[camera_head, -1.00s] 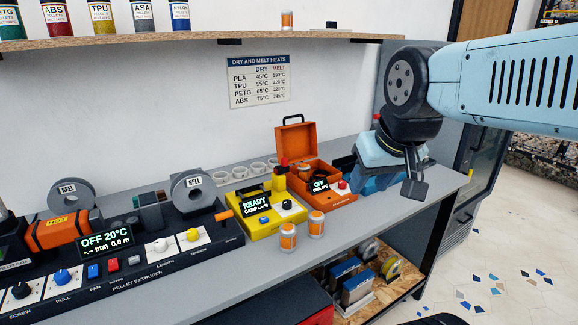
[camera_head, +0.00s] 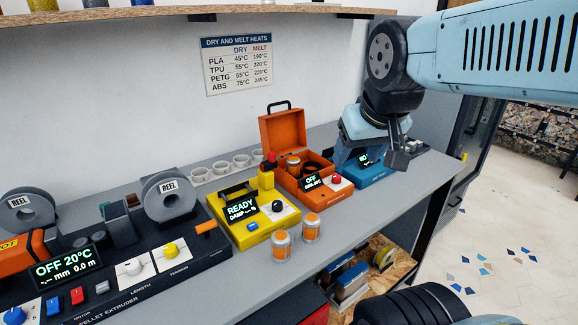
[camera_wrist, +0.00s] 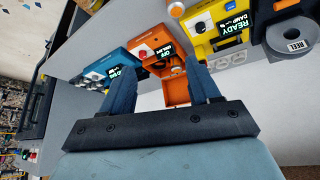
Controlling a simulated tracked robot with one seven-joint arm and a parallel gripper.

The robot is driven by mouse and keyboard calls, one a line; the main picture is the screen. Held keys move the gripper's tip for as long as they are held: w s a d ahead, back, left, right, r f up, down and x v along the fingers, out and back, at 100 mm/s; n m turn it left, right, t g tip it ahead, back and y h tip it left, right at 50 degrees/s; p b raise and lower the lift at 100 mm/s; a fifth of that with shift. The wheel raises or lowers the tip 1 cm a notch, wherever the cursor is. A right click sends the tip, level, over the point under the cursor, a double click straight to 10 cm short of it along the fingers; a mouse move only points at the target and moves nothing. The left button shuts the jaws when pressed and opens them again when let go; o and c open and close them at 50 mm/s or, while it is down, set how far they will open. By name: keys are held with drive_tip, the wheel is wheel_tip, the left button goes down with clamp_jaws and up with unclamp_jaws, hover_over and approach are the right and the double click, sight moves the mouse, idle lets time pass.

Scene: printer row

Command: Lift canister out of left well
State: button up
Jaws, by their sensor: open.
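The open orange box (camera_head: 303,189) stands on the bench with its lid (camera_head: 282,135) raised; it also shows in the wrist view (camera_wrist: 160,58). A canister with a grey top (camera_head: 293,161) sits in its left well, mostly hidden by the rim. The right well (camera_head: 319,167) looks dark. My gripper (camera_head: 398,158) is open and empty, above and to the right of the box, in front of the blue device. In the wrist view its two fingers (camera_wrist: 160,84) are spread apart, with nothing visible between them but the distant box and wall.
Two orange-labelled canisters (camera_head: 281,245) (camera_head: 311,228) stand on the bench in front. A yellow device (camera_head: 246,232) stands left of the box, and a blue device (camera_head: 368,177) right. Several white rings (camera_head: 220,168) lie behind. A shelf (camera_head: 150,14) hangs above. Bare bench lies right of the canisters.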

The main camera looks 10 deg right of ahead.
drive_tip(key=o, duration=0.3)
drive_tip(key=w+d+f+t+h, duration=0.1)
drive_tip(key=w+d+h, duration=0.1)
drive_tip(key=w, duration=0.6)
drive_tip(key=shift+w+d+f+h, duration=0.3)
drive_tip(key=shift+w+d, duration=0.1)
drive_tip(key=shift+d, duration=0.35)
drive_tip(key=w+d+f+n+t, duration=0.2)
drive_tip(key=w+d+f, duration=0.15)
drive_tip(key=w, duration=0.45)
drive_tip(key=n+t+y, duration=0.3)
drive_tip(key=n+y, duration=0.2)
drive_tip(key=y, duration=0.6)
approach(296, 159)
drive_tip(key=shift+x, duration=4.85)
